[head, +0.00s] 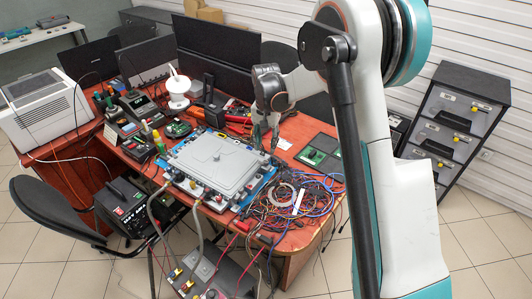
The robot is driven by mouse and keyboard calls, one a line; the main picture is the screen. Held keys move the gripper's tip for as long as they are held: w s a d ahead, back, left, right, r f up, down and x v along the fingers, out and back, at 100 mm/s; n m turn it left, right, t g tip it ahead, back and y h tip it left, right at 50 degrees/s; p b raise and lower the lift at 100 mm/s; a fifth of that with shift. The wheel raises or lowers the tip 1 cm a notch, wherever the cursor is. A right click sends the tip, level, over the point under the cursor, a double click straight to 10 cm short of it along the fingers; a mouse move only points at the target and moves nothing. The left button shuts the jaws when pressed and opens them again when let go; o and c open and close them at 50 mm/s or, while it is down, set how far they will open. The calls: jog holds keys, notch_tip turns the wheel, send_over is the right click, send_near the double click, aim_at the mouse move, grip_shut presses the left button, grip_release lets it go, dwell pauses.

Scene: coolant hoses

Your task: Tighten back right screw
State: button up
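A grey box with a raised lid (213,158) sits on a blue base (240,197) on the red-brown table. Small fittings line its front edge, and two hoses (197,232) run down from there. My gripper (265,148) points down at the box's back right corner. Its dark fingers are small here, so I cannot tell whether they are open, shut or touching anything. The back right screw cannot be made out; that corner is partly hidden by my gripper.
A tangle of wires (290,200) covers the table right of the box. Monitors (218,55) and tools crowd the back. A grey unit (213,275) stands in front, below the table.

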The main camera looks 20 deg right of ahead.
jog(key=shift+r, duration=2)
jog(key=shift+r, duration=0.1)
jog(key=s+r+n+t, duration=0.3)
jog(key=s+r, duration=1.1)
jog(key=s, duration=0.1)
jog(key=s+f+n+t, duration=0.1)
jog(key=s+n+t, duration=0.2)
jog(key=s, duration=1.6)
jog(key=shift+t, duration=0.6)
jog(key=shift+d+f, duration=0.1)
